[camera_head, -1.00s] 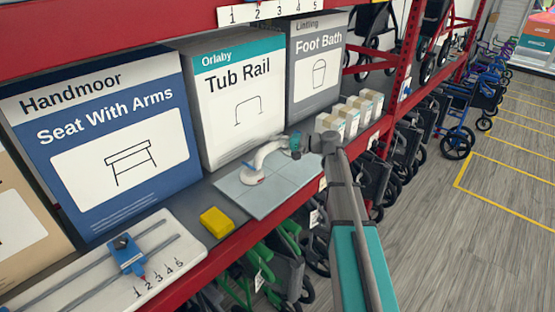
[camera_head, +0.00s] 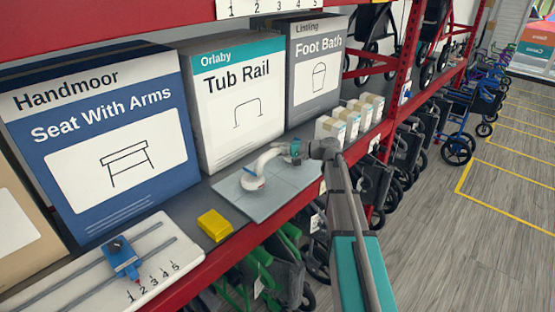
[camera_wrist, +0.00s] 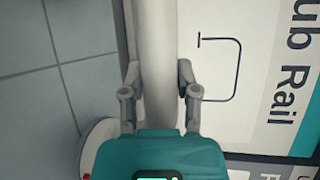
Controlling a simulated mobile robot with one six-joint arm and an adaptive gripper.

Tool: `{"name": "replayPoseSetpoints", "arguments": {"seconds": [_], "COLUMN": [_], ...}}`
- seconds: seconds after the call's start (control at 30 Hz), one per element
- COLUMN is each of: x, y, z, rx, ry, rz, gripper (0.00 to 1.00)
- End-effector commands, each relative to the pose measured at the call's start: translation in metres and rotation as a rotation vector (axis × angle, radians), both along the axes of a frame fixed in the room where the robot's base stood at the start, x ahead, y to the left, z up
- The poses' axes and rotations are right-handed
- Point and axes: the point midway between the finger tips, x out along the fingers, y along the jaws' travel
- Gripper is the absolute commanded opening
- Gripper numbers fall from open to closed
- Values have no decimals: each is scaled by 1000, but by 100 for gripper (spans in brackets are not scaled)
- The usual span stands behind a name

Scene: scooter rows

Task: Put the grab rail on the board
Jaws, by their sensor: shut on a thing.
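The grab rail (camera_head: 268,158) is a white curved bar with a round white foot with a red mark, at the middle of the head view. It is over the grey tiled board (camera_head: 228,188) on the shelf; I cannot tell whether its feet touch the tiles. My gripper (camera_head: 296,150) is at the rail's right part. In the wrist view, the fingers of my gripper (camera_wrist: 159,88) are on both sides of the white bar (camera_wrist: 157,40), shut on it. One round foot shows partly at lower left, with the board's tiles (camera_wrist: 35,80) to the left. The far foot is hidden.
A Tub Rail box (camera_head: 238,105) and a Foot Bath box (camera_head: 315,75) stand behind the board. Small cartons (camera_head: 358,110) stand to the right. A yellow block (camera_head: 214,225) and a white slider panel (camera_head: 165,262) lie to the left. The red shelf edge runs along the front.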

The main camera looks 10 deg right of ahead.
Motion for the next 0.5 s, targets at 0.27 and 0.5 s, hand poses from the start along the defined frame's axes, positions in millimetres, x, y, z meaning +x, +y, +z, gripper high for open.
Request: {"name": "replayPoseSetpoints", "arguments": {"seconds": [0.27,0.5], "x": [0,0], "y": [0,0], "z": [-20,-20], "rx": [2,2], "ry": [0,0], "rz": [1,0], "gripper": [0,0]}}
